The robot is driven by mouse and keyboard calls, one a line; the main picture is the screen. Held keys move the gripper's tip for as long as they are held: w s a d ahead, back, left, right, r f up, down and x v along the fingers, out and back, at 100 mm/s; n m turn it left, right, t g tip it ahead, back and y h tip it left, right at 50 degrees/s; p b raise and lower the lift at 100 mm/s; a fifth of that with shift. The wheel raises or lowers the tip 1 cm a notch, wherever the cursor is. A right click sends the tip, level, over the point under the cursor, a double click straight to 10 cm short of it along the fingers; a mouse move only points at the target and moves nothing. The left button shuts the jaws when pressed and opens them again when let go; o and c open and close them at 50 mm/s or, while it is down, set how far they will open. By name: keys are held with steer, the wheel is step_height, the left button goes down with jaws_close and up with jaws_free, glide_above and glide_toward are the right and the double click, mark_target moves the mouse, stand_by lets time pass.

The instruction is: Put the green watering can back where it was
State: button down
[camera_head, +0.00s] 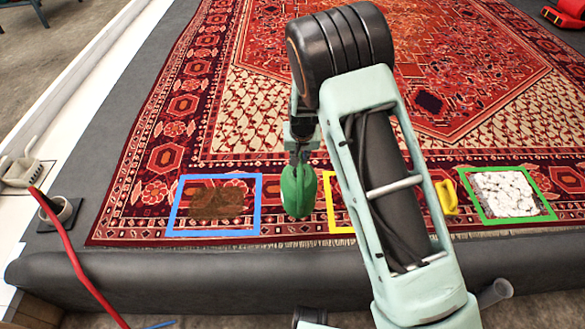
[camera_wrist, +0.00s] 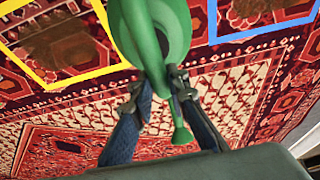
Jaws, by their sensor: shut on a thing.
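The green watering can (camera_head: 298,192) hangs below my gripper (camera_head: 301,135) in the head view, over the rug's near edge. In the picture it lies between the blue square frame (camera_head: 174,206) and the yellow square frame (camera_head: 333,205). In the wrist view my gripper (camera_wrist: 158,86) is shut on the green watering can (camera_wrist: 168,30), whose wide body is at the top and whose thin green part runs down between the fingers. Part of the can is cut off there. My arm hides much of the yellow frame.
The blue frame surrounds a brown stain (camera_head: 217,203). A green frame (camera_head: 467,207) at right surrounds white material (camera_head: 505,193). A yellow object (camera_head: 447,197) stands beside my arm. A red hose (camera_head: 78,262) runs along the left. The patterned rug (camera_head: 240,125) beyond is clear.

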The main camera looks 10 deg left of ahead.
steer(key=shift+w+a+f+b, duration=0.15)
steer(key=shift+w+a+f, duration=0.25)
steer(key=shift+a+f, duration=0.25)
steer(key=shift+w+a+f+b, duration=0.15)
steer(key=shift+w+a+f, duration=0.3)
steer(key=shift+f, duration=0.35)
steer(key=shift+w+a+f+b, duration=0.15)
steer(key=shift+f+b, duration=0.5)
steer(key=shift+f, duration=1.15)
steer(key=shift+f, duration=0.15)
steer(key=c, duration=1.9)
jaws_free()
